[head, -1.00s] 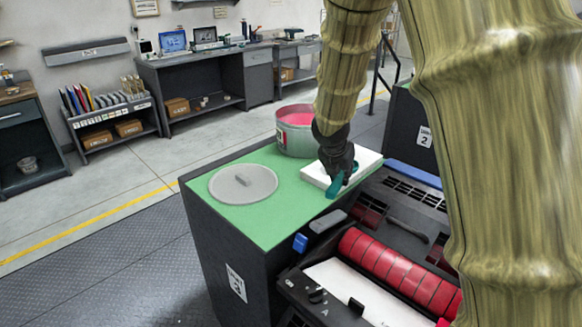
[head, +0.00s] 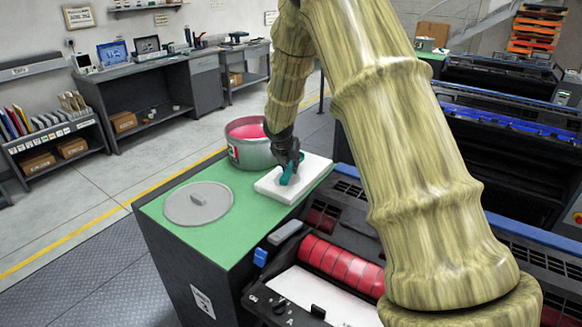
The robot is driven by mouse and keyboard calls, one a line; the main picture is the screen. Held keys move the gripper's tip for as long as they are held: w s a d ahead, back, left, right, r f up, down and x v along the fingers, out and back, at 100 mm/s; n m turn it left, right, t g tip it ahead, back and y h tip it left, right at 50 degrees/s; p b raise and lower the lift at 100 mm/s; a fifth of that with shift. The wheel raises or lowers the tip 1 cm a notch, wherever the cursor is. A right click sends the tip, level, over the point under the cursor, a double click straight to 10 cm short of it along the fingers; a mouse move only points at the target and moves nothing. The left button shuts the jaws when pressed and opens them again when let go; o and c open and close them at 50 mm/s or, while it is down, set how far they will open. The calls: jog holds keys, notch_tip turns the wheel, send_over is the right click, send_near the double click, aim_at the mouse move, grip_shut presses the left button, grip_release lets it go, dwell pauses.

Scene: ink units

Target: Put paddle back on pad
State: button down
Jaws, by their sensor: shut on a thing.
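The paddle (head: 289,173) is teal, and part of it shows at my gripper's fingers. The pad (head: 268,188) is a white block lying on the green top of a dark cabinet. My gripper (head: 290,168) is dark and shut on the paddle, over the pad's middle. The paddle's lower end looks at or just above the pad's top; I cannot tell whether it touches. My fingers hide part of the paddle.
An open tin of pink-red ink (head: 248,142) stands close behind the pad. A round grey lid (head: 198,203) lies on the green top (head: 160,208) at left. A press with a red roller (head: 340,262) adjoins at the front right. Green surface between lid and pad is clear.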

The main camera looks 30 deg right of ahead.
aim_at(290, 167)
jog(key=shift+w+d, duration=0.3)
jog(key=shift+w, duration=0.05)
jog(key=f+p, duration=0.2)
jog(key=f, duration=0.1)
jog(key=shift+w+d, duration=0.1)
jog(key=shift+w, duration=0.1)
jog(key=shift+s+f, duration=0.1)
jog(key=shift+f, duration=0.15)
jog(key=shift+s+f, duration=0.1)
jog(key=shift+f, duration=0.2)
jog(key=shift+s+a+f, duration=0.2)
jog(key=shift+f, duration=0.2)
jog(key=c, duration=1.3)
grip_release()
jog(key=shift+f, duration=0.3)
